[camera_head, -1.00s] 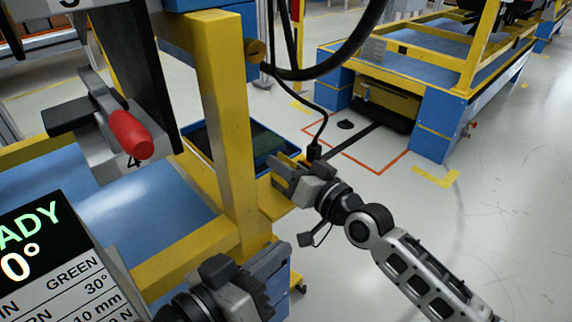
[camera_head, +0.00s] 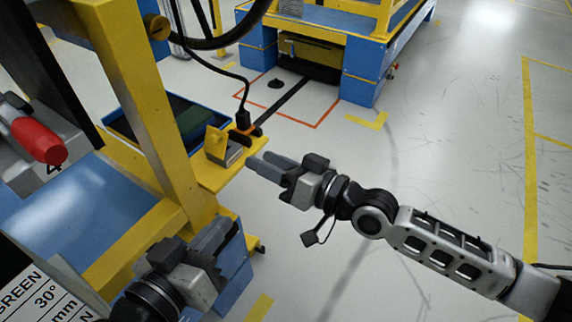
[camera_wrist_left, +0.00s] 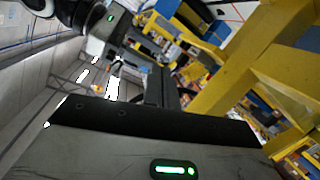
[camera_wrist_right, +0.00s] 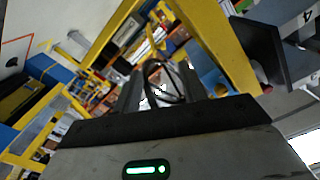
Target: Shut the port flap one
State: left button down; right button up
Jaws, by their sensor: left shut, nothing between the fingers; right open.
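In the head view, a small grey port box with a raised yellow flap (camera_head: 215,143) sits on a yellow shelf (camera_head: 212,181) beside the yellow post. The flap stands up, tilted open. Next to it a black plug with a cable sits in an orange-edged holder (camera_head: 243,127). My right gripper (camera_head: 263,163) is open and empty, just right of the shelf edge, with fingers pointing toward the port box. My left gripper (camera_head: 216,236) is shut and empty, low in front of the post's foot. I cannot make out the flap in either wrist view.
A blue tray (camera_head: 116,125) lies behind the post. The yellow post (camera_head: 140,95) stands left of the port box. A red-handled lever (camera_head: 38,140) is at far left. A black cable (camera_head: 222,72) hangs above the shelf. Open floor lies to the right.

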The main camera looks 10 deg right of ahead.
jog(key=shift+v, duration=1.8)
